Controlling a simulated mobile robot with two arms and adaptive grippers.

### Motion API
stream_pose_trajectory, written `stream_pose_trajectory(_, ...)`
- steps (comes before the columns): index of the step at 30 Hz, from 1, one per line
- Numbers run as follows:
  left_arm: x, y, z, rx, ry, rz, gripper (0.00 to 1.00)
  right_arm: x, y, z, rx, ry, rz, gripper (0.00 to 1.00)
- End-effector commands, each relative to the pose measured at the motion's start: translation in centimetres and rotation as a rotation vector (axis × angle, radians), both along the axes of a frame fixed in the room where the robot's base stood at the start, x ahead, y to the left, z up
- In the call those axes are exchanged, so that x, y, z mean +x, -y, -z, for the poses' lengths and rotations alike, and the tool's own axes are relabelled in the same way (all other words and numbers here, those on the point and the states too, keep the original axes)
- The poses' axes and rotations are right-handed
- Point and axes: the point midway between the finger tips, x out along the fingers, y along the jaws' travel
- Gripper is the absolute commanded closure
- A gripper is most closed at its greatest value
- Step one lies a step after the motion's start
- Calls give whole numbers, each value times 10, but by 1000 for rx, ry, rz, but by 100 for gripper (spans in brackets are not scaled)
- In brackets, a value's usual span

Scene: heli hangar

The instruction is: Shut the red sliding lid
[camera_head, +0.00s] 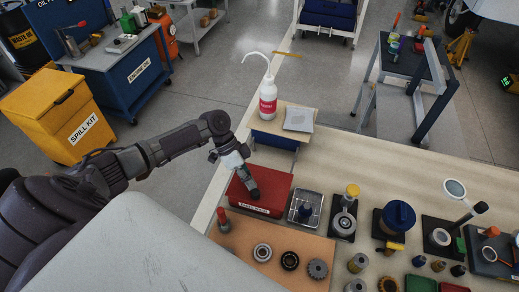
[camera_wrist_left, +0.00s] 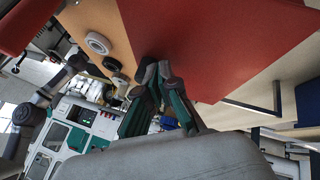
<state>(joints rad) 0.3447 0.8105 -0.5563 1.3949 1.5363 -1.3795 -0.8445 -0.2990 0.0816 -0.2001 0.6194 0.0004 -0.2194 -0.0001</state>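The red lid (camera_head: 275,187) is the flat top of a red box with a white label on its front edge, on the workbench in the head view. In the left wrist view the red surface (camera_wrist_left: 225,45) fills the upper right. My left gripper (camera_head: 253,192) points down at the lid's middle, and its fingertips overlap the red surface. In the left wrist view its fingertips (camera_wrist_left: 157,70) are close together with nothing seen between them, at the red surface's edge. Contact is unclear. My right gripper is not seen.
An orange mat (camera_head: 240,235) with several round metal parts lies in front. A white bottle (camera_head: 268,98) and a small wooden stand (camera_head: 272,127) are behind. Several parts on black bases fill the bench's right.

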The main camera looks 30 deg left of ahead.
Motion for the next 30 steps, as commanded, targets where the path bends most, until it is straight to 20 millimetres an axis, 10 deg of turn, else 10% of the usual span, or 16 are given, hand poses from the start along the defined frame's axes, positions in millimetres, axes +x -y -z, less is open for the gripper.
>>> stream_pose_trajectory(18, 12, -65, -85, 1, 1, -2, 100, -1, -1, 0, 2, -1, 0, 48)
stream_pose_trajectory(30, 13, -72, -95, -1, 2, -1, 100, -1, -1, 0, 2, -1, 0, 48)
